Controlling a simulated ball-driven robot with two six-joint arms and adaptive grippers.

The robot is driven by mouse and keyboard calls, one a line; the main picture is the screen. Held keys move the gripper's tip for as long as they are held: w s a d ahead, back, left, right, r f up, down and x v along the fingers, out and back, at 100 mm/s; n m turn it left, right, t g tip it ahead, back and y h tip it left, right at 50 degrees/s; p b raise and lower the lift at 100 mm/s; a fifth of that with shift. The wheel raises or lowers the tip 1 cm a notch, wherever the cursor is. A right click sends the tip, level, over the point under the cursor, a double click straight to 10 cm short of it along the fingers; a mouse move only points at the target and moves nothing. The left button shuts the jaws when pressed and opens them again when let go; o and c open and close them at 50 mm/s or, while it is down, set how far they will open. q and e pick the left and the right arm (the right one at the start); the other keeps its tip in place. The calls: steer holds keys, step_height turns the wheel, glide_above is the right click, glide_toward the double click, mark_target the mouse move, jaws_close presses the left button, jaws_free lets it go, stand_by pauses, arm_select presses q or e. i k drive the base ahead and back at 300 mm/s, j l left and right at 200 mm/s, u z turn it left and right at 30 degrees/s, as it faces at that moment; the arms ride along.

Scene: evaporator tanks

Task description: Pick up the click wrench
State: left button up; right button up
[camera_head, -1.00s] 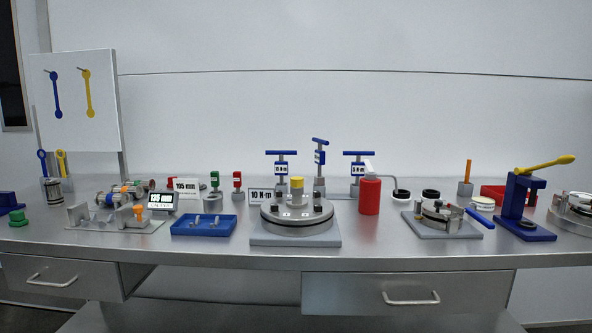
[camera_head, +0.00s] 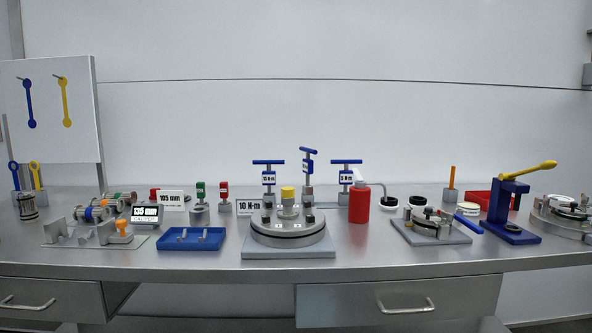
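Three blue T-handled tools with small white labels stand upright at the back middle of the bench: a left one (camera_head: 268,178), a taller middle one (camera_head: 308,172) and a right one (camera_head: 346,177). They look like torque wrenches; their labels are too small to read surely, and I cannot tell which is the click wrench. Their lower ends are partly hidden by the round flanged plate (camera_head: 290,240) and red bottle (camera_head: 359,205). A card reading 10 N·m (camera_head: 248,207) stands left of the plate. Neither of my grippers is in view.
The steel bench (camera_head: 200,262) has a clear front strip. A blue tray (camera_head: 192,239), grey fixture (camera_head: 95,240) and display (camera_head: 146,214) stand left. A clamp fixture (camera_head: 432,228) and blue press with yellow lever (camera_head: 515,205) stand right. Drawers (camera_head: 400,298) lie below the front edge.

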mark_target(307, 164)
steer(key=i+l+u, duration=0.1)
steer(key=l, duration=0.35)
steer(key=i+l, duration=0.15)
steer(key=l, duration=0.3)
steer(key=i+l+u, duration=0.15)
steer(key=l, duration=0.75)
steer(key=i+u, duration=0.05)
